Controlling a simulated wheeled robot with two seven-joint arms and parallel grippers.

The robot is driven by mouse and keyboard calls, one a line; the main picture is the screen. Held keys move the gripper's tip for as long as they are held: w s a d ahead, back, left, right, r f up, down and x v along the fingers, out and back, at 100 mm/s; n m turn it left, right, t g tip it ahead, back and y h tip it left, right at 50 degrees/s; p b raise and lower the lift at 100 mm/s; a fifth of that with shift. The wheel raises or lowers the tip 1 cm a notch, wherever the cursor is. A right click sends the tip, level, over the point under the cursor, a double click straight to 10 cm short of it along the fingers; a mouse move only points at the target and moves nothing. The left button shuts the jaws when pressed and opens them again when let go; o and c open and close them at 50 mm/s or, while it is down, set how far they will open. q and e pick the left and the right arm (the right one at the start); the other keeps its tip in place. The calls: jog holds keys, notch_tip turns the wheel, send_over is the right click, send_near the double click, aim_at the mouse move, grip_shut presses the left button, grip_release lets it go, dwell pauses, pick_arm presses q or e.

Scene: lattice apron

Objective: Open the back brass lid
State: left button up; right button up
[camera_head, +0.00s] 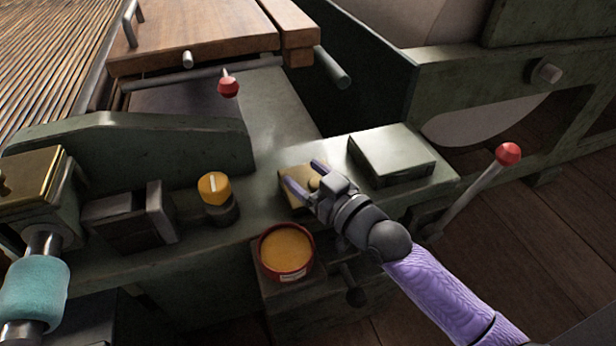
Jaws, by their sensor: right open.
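A small brass lid (290,203) lies on the green machine's top, partly hidden by my right gripper (307,177). The gripper's purple-tipped fingers are apart, over or beside a small knob on the lid. I cannot tell whether they touch it. The lid looks shut. A second, larger brass lid (38,172) with a knob sits on a box at the far left and also looks closed. I cannot tell from this view which of the two is the back one. My left gripper is not in view.
A yellow knob (214,187), a red-rimmed pot (286,252) and a grey-green block (391,155) are around the right gripper. Red-tipped levers (228,86) (508,154) stand behind and to the right. A teal cylinder (34,290) is at lower left.

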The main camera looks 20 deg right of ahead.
grip_shut()
dwell(1.4)
